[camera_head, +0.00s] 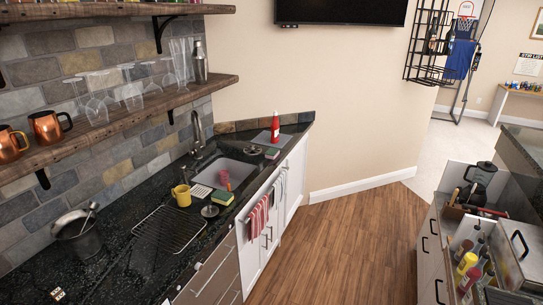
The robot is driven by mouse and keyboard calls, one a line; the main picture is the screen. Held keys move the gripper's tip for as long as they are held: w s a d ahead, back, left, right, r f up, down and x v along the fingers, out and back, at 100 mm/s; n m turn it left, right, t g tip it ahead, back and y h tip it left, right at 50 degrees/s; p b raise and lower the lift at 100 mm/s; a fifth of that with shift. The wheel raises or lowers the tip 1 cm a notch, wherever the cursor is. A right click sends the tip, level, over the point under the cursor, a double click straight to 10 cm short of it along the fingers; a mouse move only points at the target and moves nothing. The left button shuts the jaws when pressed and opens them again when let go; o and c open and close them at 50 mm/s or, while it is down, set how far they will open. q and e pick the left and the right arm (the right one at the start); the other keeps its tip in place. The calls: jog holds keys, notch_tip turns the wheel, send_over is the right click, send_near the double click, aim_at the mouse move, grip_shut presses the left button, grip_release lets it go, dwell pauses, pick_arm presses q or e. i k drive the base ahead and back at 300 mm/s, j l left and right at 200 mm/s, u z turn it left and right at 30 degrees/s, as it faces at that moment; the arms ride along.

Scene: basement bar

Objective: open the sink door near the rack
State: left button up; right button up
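The sink (225,170) is set into the dark counter at the left, with a tall faucet (198,130) behind it. White cabinet doors are below it. The sink door nearer the rack (248,262) looks shut, and a red striped towel (258,216) hangs at its top. Slim metal handles (268,239) show near the middle of the doors. The wire rack (170,229) lies on the counter on the near side of the sink. Neither of my grippers is in view.
The wooden floor (335,255) in front of the doors is clear. At the right stands a cabinet (428,250) with open trays of bottles (467,265). A yellow mug (182,195), a sponge (222,197) and a metal bucket (78,237) stand on the counter. Wooden shelves (120,115) jut out above.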

aim_at(251, 257)
jog(key=i+l+z, duration=0.25)
jog(key=i, duration=0.15)
jog(key=i+z, duration=0.2)
jog(key=i, duration=0.25)
